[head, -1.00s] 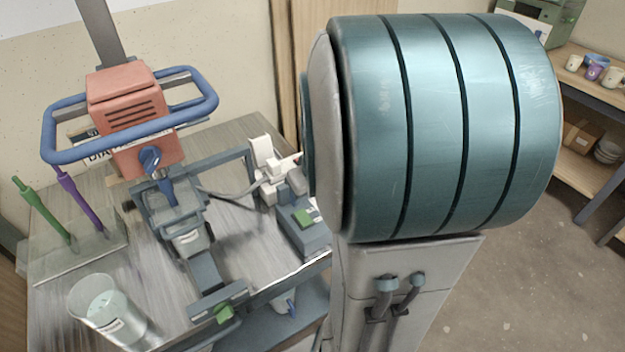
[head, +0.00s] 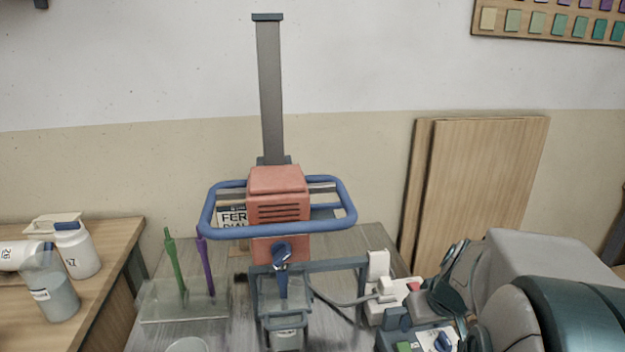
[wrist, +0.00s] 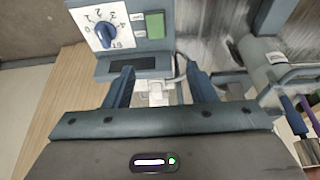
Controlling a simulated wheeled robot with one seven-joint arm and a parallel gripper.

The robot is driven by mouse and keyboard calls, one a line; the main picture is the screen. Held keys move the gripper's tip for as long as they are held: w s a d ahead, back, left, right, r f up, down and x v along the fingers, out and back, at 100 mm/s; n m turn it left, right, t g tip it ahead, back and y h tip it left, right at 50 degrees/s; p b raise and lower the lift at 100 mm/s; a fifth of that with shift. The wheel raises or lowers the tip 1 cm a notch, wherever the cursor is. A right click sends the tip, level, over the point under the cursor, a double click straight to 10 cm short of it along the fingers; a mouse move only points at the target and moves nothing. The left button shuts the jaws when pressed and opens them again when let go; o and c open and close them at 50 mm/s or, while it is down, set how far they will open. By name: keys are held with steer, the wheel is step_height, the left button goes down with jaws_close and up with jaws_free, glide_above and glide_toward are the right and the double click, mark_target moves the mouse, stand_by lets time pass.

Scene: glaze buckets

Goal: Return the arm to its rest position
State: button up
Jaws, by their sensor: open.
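My gripper (wrist: 158,86) is open in the wrist view, with nothing between its two fingers. It points at a control box (wrist: 185,30) with a white dial (wrist: 105,30) and a green button (wrist: 155,25). A white connector block (wrist: 156,93) shows beyond the gap between the fingers; I cannot tell how far off it is. In the head view, my arm is at the lower right, folded low beside the bench, and I cannot make out the fingertips there.
A mixer with an orange motor head (head: 277,180) and a blue ring handle (head: 275,232) stands on the metal bench. Green (head: 174,262) and purple (head: 206,265) sticks stand at its left. White containers (head: 77,250) are on a wooden table at left. Boards (head: 480,190) lean on the wall.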

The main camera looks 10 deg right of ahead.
steer(key=s+a+r+g+p, duration=0.1)
steer(key=s+a+r+p, duration=0.4)
steer(key=a, duration=0.6)
step_height(320, 180, up, 4)
steer(key=s, duration=0.2)
steer(key=shift+s+a+m, duration=0.2)
steer(key=shift+s+m, duration=0.1)
steer(key=shift+s, duration=0.1)
steer(key=shift+f, duration=0.1)
steer(key=c, duration=0.4)
steer(key=shift+d, duration=0.15)
